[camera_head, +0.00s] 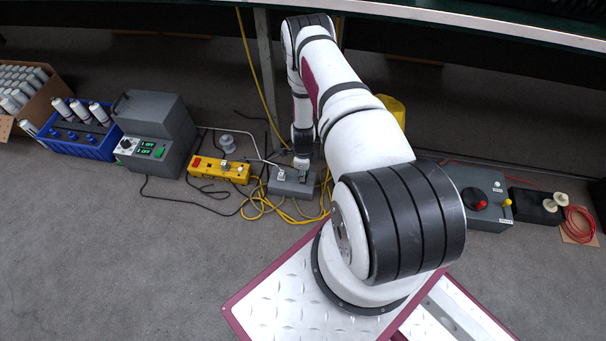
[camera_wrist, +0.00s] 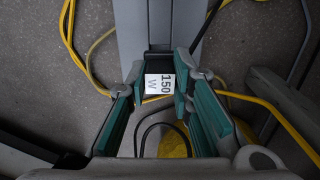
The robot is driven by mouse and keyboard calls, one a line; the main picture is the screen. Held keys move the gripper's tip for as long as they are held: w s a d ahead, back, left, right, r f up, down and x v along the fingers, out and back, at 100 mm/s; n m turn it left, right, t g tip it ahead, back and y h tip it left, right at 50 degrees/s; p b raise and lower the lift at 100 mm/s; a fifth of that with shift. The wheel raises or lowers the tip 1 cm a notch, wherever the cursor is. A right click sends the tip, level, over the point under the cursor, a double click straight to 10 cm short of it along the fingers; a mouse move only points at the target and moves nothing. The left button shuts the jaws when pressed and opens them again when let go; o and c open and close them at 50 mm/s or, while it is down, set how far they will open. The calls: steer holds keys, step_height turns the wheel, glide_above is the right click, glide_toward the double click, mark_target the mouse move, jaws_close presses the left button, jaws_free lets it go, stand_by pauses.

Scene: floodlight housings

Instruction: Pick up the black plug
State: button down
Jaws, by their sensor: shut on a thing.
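The black plug (camera_wrist: 159,64) with a white "150 W" label (camera_wrist: 159,84) is between my fingertips in the wrist view. My gripper (camera_wrist: 160,76) is shut on it, with a teal-lined finger on each side. In the head view my gripper (camera_head: 302,163) points down at the grey socket box (camera_head: 291,187) on the floor, and the plug is too small and covered to make out. The box's grey top also shows beyond the plug in the wrist view (camera_wrist: 158,18). I cannot tell whether the plug is still seated in the box.
A yellow power strip (camera_head: 218,170) lies left of the box, with yellow cables (camera_head: 262,203) looped on the floor. Further left are a grey tester (camera_head: 153,135) and a blue crate (camera_head: 80,145). The front floor is clear.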

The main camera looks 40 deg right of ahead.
steer(key=a+r+p, duration=0.2)
steer(key=a+p, duration=0.2)
steer(key=a, duration=1.2)
steer(key=shift+s+r, duration=0.15)
steer(key=shift+s, duration=0.3)
